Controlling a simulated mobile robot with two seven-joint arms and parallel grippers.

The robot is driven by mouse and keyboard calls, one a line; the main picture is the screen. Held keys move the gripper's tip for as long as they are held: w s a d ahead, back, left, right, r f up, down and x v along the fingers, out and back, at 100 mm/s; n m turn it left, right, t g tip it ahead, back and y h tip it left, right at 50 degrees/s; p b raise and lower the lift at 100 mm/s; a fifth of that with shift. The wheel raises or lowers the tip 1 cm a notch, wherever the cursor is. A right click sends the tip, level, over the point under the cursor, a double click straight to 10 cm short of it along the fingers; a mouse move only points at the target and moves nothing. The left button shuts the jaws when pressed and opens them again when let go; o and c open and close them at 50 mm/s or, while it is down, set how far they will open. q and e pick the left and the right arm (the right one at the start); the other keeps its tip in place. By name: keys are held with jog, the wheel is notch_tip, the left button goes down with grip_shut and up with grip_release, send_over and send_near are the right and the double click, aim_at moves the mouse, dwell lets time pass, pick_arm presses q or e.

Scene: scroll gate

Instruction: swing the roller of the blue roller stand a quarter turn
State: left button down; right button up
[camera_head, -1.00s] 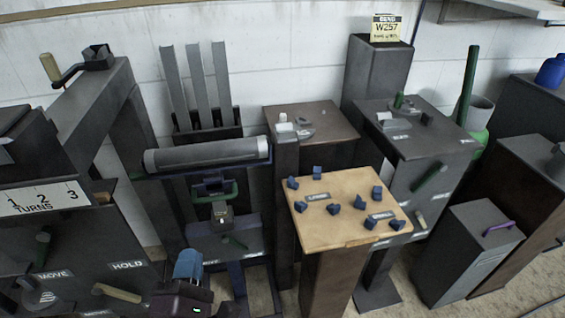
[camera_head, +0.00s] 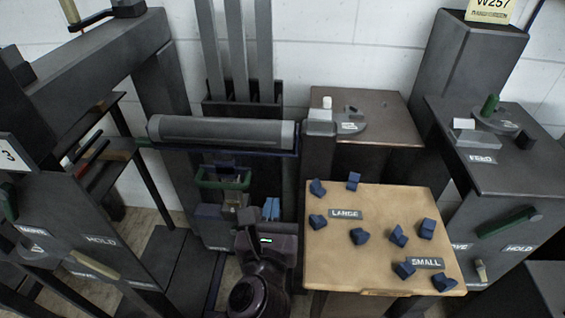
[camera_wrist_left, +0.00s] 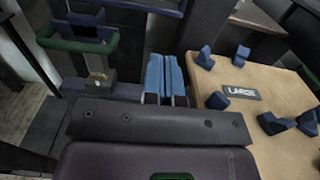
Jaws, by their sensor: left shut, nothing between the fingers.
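The roller stand carries a grey roller (camera_head: 222,131) lying crosswise on a dark blue frame, in the head view. Below the roller is a green U-shaped handle (camera_head: 223,184) with a small metal latch-like piece under it; the handle also shows at upper left in the wrist view (camera_wrist_left: 77,45). My left gripper (camera_head: 270,209) has blue fingers pressed together and empty. It is below the roller's right part and to the right of the green handle, apart from it. In the wrist view its fingertips (camera_wrist_left: 165,75) point away, between handle and tan table. My right gripper is out of view.
A tan table (camera_head: 330,268) with several small blue blocks stands close to the right of my left gripper. A dark post (camera_head: 318,165) stands at the roller's right end. A dark frame (camera_head: 165,80) and a HOLD panel (camera_head: 110,225) are to the left.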

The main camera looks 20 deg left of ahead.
aim_at(280, 156)
pick_arm(q)
jog(key=b+x, duration=0.1)
jog(key=x, duration=1.1)
jog(key=shift+f, duration=0.1)
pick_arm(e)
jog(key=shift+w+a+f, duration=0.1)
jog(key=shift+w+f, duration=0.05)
